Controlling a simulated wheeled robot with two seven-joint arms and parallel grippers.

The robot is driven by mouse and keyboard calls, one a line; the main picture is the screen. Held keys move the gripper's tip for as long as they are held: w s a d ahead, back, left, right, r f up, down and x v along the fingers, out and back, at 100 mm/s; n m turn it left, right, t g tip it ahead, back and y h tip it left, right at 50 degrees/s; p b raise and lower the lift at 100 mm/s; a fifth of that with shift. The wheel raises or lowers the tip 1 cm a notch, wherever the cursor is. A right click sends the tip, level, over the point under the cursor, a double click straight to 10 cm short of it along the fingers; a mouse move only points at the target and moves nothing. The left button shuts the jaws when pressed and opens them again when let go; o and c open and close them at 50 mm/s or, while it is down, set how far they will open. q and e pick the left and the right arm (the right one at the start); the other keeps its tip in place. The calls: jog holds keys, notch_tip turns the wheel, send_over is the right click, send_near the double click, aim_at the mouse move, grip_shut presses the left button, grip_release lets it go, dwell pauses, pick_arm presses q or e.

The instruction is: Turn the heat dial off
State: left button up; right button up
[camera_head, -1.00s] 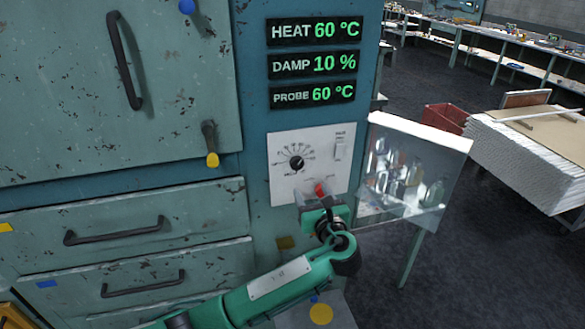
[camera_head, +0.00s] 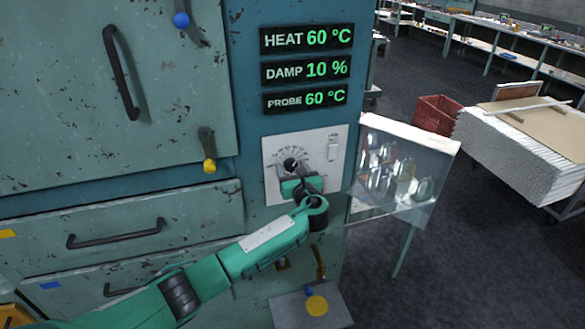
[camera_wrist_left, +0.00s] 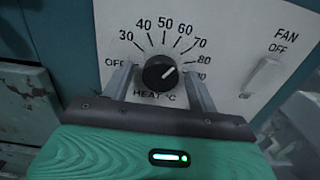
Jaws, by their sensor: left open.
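The heat dial (camera_head: 290,163) is a round black knob on a white panel of the teal cabinet. In the left wrist view the dial (camera_wrist_left: 158,73) has a white pointer mark aimed to the upper right, away from OFF at the scale's left end. My left gripper (camera_head: 297,172) is open in front of the panel, partly covering the dial from below. In the left wrist view its two fingers (camera_wrist_left: 160,84) stand on either side of the dial, with a visible gap on each side. The heat readout (camera_head: 307,38) shows 60 °C. My right gripper is not in view.
A fan switch (camera_wrist_left: 265,76) sits right of the dial on the same panel. A clear pane (camera_head: 403,170) with glassware behind it stands close on the right. Drawer handles (camera_head: 117,234) and a yellow-tipped latch (camera_head: 209,165) stick out on the left.

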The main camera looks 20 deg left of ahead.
pick_arm(q)
jog(key=c, duration=1)
